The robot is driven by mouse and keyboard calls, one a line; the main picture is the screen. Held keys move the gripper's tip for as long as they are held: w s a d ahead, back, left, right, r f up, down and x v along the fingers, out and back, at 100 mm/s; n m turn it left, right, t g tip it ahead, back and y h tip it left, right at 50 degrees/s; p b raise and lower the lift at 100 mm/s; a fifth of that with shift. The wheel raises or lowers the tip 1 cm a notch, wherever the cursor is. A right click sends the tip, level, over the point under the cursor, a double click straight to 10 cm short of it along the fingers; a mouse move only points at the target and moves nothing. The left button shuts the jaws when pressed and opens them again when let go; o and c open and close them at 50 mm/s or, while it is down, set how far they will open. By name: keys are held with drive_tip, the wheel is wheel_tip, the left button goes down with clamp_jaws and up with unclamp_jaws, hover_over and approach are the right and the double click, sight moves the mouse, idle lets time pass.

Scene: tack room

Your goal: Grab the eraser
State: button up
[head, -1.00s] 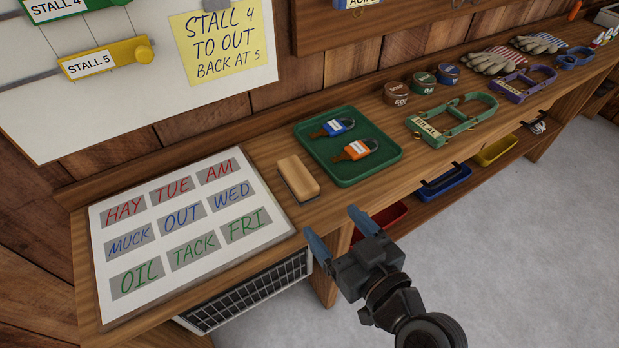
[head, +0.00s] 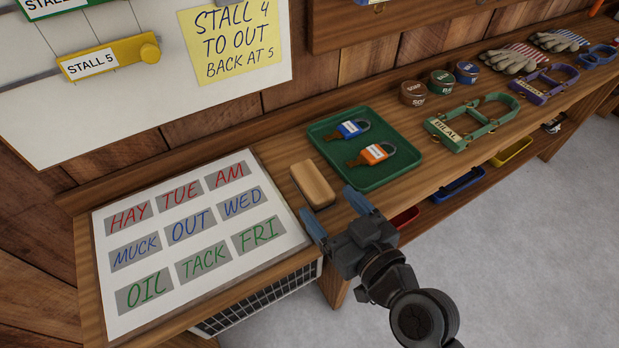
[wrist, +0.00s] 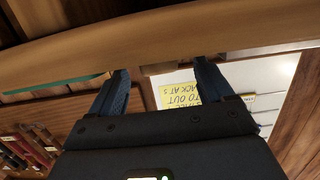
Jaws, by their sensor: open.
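The eraser (head: 313,184) is a tan block with a dark underside. It lies on the wooden bench between the word board and the green tray. My gripper (head: 335,213) is open and empty, with two blue fingers pointing toward the eraser. The fingertips are near the bench's front edge, close to the eraser's near end, with no clear contact. In the wrist view my gripper (wrist: 162,80) shows its two fingers spread apart under a brown wooden edge.
The green tray (head: 391,179) holds a blue and an orange padlock, right of the eraser. The word board (head: 125,315) lies to the left. Tins and a green halter (head: 475,125) stand farther right. A lower shelf holds bins. The bench edge (wrist: 230,30) crosses the wrist view.

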sight(312, 180)
drive_tip(key=x, duration=0.2)
drive_tip(key=p+x, duration=0.1)
drive_tip(key=x, duration=0.3)
drive_tip(key=shift+w+r+p, duration=0.2)
drive_tip(key=shift+r+p, duration=0.1)
drive_tip(key=shift+r, duration=0.05)
drive_tip(key=shift+w+a+f, duration=0.15)
drive_tip(key=shift+w+a, duration=0.15)
drive_tip(key=shift+w, duration=0.15)
drive_tip(key=shift+c, duration=0.3)
drive_tip(key=c, duration=1)
drive_tip(key=shift+c, duration=0.2)
drive_tip(key=shift+s, duration=0.1)
